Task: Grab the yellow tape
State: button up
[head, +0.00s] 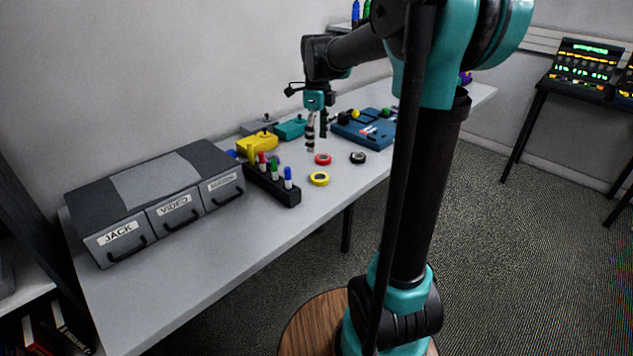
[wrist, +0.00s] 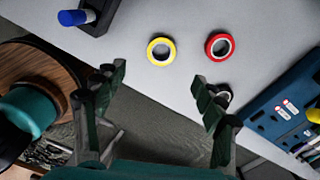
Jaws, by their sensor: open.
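The yellow tape (head: 319,179) is a small ring lying flat on the grey table, near its front edge, in the head view. It also shows in the wrist view (wrist: 150,54), at the top middle. My gripper (head: 317,146) is above the table, behind the tape in the head view. In the wrist view its two fingers (wrist: 160,85) are spread wide with nothing between them. The yellow tape lies beyond the fingertips, apart from them.
A red tape (head: 323,159) and a black tape (head: 358,157) lie close by. A black marker holder (head: 280,190) stands left of the yellow tape. A blue case (head: 362,131) lies at the right. A grey drawer unit (head: 212,195) stands on the left.

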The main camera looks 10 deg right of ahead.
send_over(320, 173)
jog(key=s+a, duration=0.1)
jog(key=s, duration=0.1)
notch_tip(320, 173, down, 7)
jog(key=shift+f, duration=0.1)
jog(key=shift+d+f, duration=0.15)
jog(key=shift+f, duration=1.25)
jog(key=shift+d+f, duration=0.15)
jog(key=shift+f, duration=1.2)
jog(key=shift+c, duration=0.2)
jog(key=c, duration=1.1)
jog(key=shift+r, duration=0.1)
